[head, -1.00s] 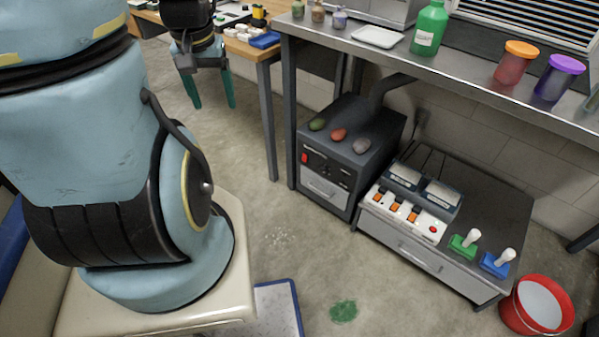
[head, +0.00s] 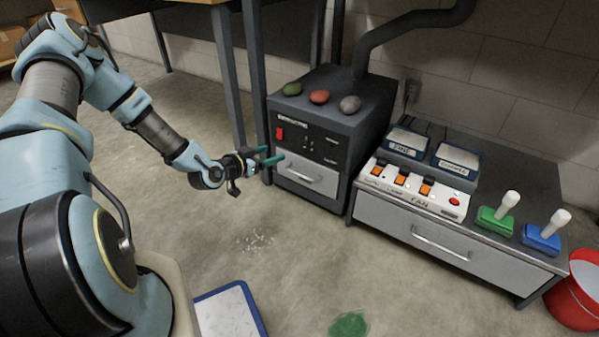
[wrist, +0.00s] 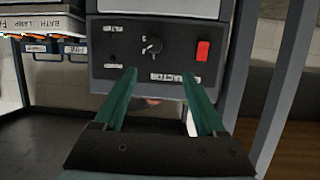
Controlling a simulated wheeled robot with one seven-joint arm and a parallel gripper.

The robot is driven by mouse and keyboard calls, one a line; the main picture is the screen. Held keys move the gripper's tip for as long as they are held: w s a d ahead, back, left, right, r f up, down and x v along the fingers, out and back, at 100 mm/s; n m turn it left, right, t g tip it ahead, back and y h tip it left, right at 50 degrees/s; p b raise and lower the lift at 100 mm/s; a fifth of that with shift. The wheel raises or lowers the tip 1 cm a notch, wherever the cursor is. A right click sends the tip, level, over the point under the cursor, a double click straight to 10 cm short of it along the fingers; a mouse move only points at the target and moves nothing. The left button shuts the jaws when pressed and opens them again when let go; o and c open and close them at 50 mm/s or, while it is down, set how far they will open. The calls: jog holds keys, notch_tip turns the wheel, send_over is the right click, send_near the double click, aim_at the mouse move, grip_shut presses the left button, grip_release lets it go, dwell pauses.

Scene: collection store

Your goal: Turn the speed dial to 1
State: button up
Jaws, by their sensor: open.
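The extractor unit (head: 345,100) is a dark grey box with a control panel on its front. In the wrist view, which appears upside down, a small black dial (wrist: 152,45) sits mid-panel, with tiny marks around it too small to read. A red switch (wrist: 203,50) is beside it and also shows in the head view (head: 280,133). My gripper (head: 272,158) has green fingers and is just in front of the unit. In the wrist view my gripper (wrist: 159,73) is open and empty, its fingertips spread either side of the dial's line and apart from it.
Green, red and grey lumps lie on the unit. To its right, a low cabinet (head: 450,240) bears a white switch panel (head: 410,190) and green and blue lever blocks. A red bucket (head: 575,295) stands far right. A table leg (head: 255,65) is close behind my gripper.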

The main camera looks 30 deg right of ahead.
jog(key=t+h+b, duration=0.2)
jog(key=b, duration=0.1)
send_near(303, 148)
jog(key=a, duration=0.3)
jog(key=s+n+b, duration=0.1)
jog(key=shift+t+h, duration=0.4)
jog(key=b+x, duration=0.1)
jog(key=x, duration=0.2)
jog(key=b+x, duration=0.1)
jog(key=x, duration=0.3)
jog(key=f+b+x, duration=0.1)
jog(key=x, duration=0.2)
jog(key=shift+s+d, duration=0.2)
jog(key=shift+d, duration=0.1)
jog(key=shift+w+d+r+b, duration=0.1)
jog(key=shift+w+d+b, duration=0.25)
jog(key=shift+d, duration=0.2)
jog(key=shift+c, duration=0.4)
grip_shut()
